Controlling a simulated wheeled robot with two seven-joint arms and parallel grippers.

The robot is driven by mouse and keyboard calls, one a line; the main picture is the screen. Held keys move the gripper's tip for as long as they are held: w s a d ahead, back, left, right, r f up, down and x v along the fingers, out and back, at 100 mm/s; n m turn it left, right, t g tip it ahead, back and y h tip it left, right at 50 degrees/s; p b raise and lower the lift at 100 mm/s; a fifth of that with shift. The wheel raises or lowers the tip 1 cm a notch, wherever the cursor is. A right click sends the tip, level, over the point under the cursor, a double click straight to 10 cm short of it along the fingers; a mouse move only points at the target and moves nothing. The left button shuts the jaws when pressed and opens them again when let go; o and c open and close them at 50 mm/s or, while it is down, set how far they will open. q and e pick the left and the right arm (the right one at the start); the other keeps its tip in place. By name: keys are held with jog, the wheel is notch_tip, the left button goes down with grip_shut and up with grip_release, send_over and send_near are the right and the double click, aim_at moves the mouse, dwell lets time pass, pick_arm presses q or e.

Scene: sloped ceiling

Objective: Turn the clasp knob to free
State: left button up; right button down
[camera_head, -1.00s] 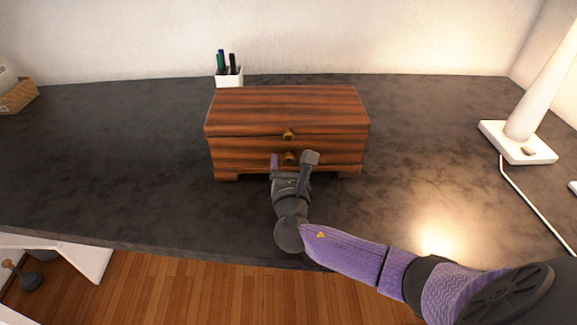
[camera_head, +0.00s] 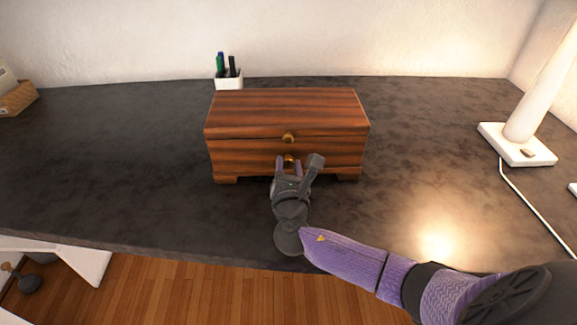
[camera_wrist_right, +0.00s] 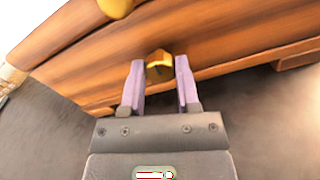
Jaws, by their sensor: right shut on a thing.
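A striped brown wooden box (camera_head: 250,158) stands shut on the dark desk. A round brass knob (camera_head: 289,138) sits at its lid edge, and a lower brass knob (camera_head: 290,160), apparently the clasp knob, sits just below it on the front. My right gripper (camera_head: 298,163) reaches the box front from below. In the right wrist view its two purple fingers (camera_wrist_right: 160,85) stand on either side of the lower knob (camera_wrist_right: 159,62), shut on it near their tips. The upper knob (camera_wrist_right: 116,7) is cut by the top edge there. My left gripper is not in view.
A white pen cup (camera_head: 229,80) stands behind the box. A white lamp (camera_head: 517,145) with its cord is at the right, and a wicker tray (camera_head: 18,98) at the far left. The desk (camera_head: 110,165) is clear on both sides of the box.

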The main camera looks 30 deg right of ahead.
jog(key=m, duration=0.3)
jog(key=shift+f+b, duration=0.15)
jog(key=shift+b, duration=0.15)
jog(key=m+b, duration=0.1)
jog(key=m, duration=0.4)
jog(key=m+b, duration=0.1)
jog(key=m, duration=0.2)
jog(key=shift+f+m+b, duration=0.15)
jog(key=shift+m+b, duration=0.15)
jog(key=shift+b, duration=0.05)
jog(key=m+b, duration=0.1)
jog(key=m, duration=0.2)
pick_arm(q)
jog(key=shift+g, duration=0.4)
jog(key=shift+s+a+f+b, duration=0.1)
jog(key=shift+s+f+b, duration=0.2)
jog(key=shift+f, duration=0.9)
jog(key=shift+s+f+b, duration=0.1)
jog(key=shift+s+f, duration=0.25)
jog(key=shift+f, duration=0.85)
pick_arm(e)
jog(key=shift+m, duration=0.9)
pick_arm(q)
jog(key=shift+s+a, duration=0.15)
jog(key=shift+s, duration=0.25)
pick_arm(e)
jog(key=shift+m, duration=0.3)
